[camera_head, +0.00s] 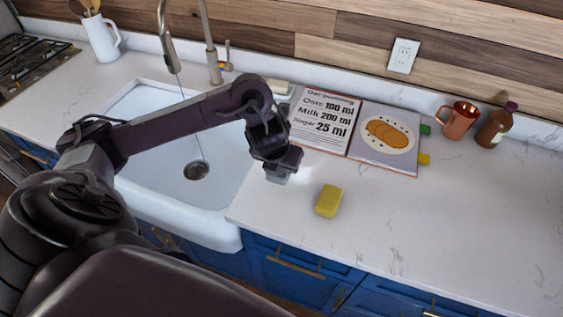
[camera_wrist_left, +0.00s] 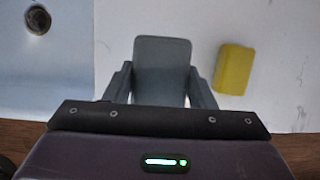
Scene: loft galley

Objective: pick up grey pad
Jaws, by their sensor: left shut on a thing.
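My left gripper (camera_wrist_left: 160,85) is shut on the grey pad (camera_wrist_left: 162,62), which shows between its two fingers in the left wrist view. In the head view the grey pad (camera_head: 278,176) is a small piece at the tip of my left gripper (camera_head: 276,166), over the white counter just right of the sink. I cannot tell whether the pad still touches the counter. My right gripper is not in view.
A yellow sponge (camera_head: 328,201) lies on the counter right of the gripper. An open recipe book (camera_head: 352,152) lies behind it. The sink (camera_head: 228,170) is at left. A copper mug (camera_head: 458,121) and brown bottle (camera_head: 496,126) stand back right. The right counter is clear.

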